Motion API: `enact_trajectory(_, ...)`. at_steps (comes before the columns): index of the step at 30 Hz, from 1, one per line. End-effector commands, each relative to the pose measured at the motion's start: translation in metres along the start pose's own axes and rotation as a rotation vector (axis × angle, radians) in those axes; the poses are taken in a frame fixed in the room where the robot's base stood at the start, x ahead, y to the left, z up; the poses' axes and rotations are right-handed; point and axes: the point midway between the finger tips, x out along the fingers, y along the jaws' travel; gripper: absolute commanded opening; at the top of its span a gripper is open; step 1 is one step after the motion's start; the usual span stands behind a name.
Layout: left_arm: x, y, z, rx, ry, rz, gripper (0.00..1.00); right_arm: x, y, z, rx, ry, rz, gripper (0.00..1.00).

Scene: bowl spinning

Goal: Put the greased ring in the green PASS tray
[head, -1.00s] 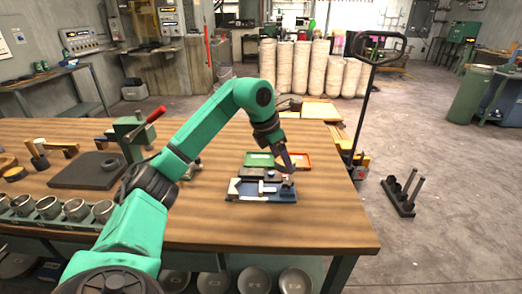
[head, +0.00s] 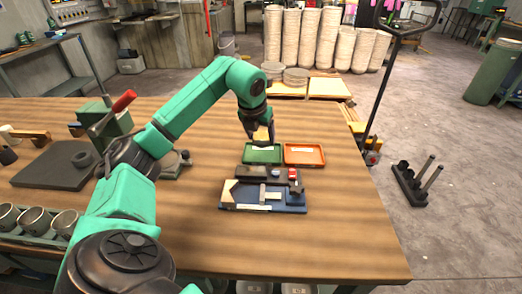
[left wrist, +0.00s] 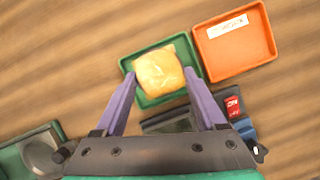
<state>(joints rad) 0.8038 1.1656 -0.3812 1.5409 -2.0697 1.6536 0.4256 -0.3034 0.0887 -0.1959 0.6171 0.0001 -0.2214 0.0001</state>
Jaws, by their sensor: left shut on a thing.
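The greased ring (left wrist: 159,71) shows in the left wrist view as a shiny yellow, rounded piece; I cannot see its hole. My left gripper (head: 262,138) is shut on it, with a purple finger on each side. The green tray (head: 262,155) lies flat on the wooden table, behind the blue fixture. In the left wrist view the ring covers the middle of the green tray (left wrist: 133,66), whose rim shows around it. The ring appears above the tray; the exact height is unclear. My right gripper is not in view.
An orange tray (head: 304,155) with a white label stands just right of the green one. A blue fixture board (head: 290,209) with blocks and a red part lies in front. A green press with a red handle (head: 123,101) stands at left. Table is free at right.

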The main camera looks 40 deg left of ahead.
Motion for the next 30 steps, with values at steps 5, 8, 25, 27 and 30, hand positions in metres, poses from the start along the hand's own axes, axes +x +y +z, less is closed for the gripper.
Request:
enact_trajectory(5,0.027,0.000,-0.012,0.001,0.002,0.000,0.00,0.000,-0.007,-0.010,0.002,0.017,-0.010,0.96)
enact_trajectory(8,0.041,0.000,-0.017,0.000,-0.001,-0.002,0.00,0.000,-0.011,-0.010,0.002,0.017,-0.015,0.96)
enact_trajectory(25,0.044,-0.001,-0.018,0.001,-0.001,-0.002,1.00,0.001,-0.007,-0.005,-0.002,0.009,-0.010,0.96)
enact_trajectory(27,0.042,-0.001,-0.018,0.001,-0.002,-0.002,1.00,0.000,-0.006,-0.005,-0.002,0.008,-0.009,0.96)
enact_trajectory(30,0.030,0.000,-0.017,0.001,-0.005,-0.002,1.00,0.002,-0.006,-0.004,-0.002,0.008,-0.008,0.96)
